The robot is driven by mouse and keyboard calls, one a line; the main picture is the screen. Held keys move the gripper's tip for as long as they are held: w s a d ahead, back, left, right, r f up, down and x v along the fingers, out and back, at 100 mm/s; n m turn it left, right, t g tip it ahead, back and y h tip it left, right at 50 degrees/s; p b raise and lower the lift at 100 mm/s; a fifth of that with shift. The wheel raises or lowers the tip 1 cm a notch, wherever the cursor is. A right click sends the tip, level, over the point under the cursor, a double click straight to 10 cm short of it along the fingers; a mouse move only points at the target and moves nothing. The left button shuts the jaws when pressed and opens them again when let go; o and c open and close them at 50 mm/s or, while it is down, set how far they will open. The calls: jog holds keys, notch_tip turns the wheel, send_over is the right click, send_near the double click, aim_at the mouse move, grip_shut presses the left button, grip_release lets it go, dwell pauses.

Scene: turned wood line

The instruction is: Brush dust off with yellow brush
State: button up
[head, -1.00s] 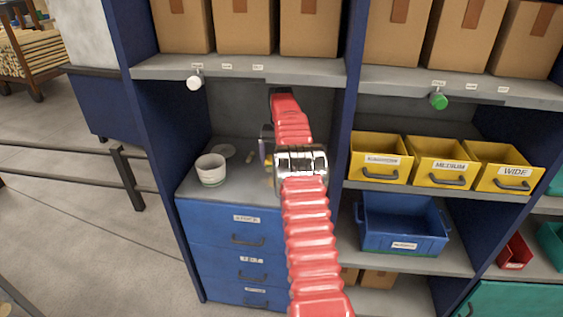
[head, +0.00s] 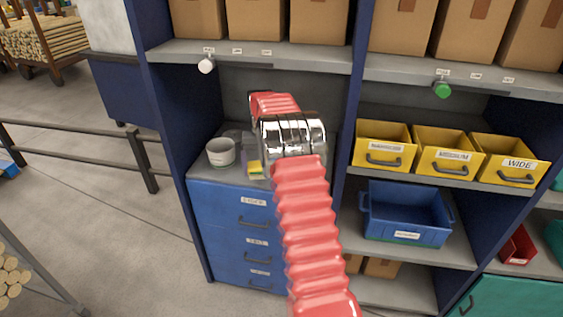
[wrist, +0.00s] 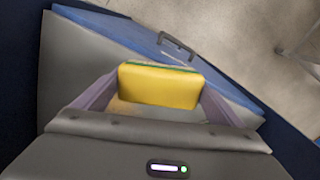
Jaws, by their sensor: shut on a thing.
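My gripper (wrist: 155,98) is shut on the yellow brush (wrist: 160,87), whose yellow block sits between the two jaws in the wrist view. A thin green band runs along its top edge. In the head view a small part of the yellow brush (head: 255,168) shows beside my red arm, over the grey top of the blue drawer unit (head: 232,206). My arm hides most of the gripper there. I cannot tell whether the brush touches the surface. No dust can be made out.
A white cup (head: 221,152) stands on the grey top, left of my gripper. A white knob (head: 206,66) and a green knob (head: 442,90) hang under the upper shelves. Yellow bins (head: 384,147) and a blue bin (head: 405,215) stand to the right.

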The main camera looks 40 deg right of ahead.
jog(key=s+a+r+n, duration=0.1)
jog(key=a+r+n, duration=0.1)
jog(key=a, duration=0.8)
jog(key=s+a+r+n, duration=0.2)
jog(key=a+r, duration=0.1)
jog(key=a, duration=0.7)
jog(key=s+a+r+n, duration=0.1)
jog(key=a+r+n, duration=0.1)
jog(key=a, duration=0.8)
jog(key=shift+s+a+r, duration=0.25)
jog(key=shift+s+r, duration=0.05)
jog(key=shift+r, duration=0.1)
jog(key=shift+d, duration=0.1)
jog(key=shift+d, duration=0.95)
jog(key=shift+a, duration=0.1)
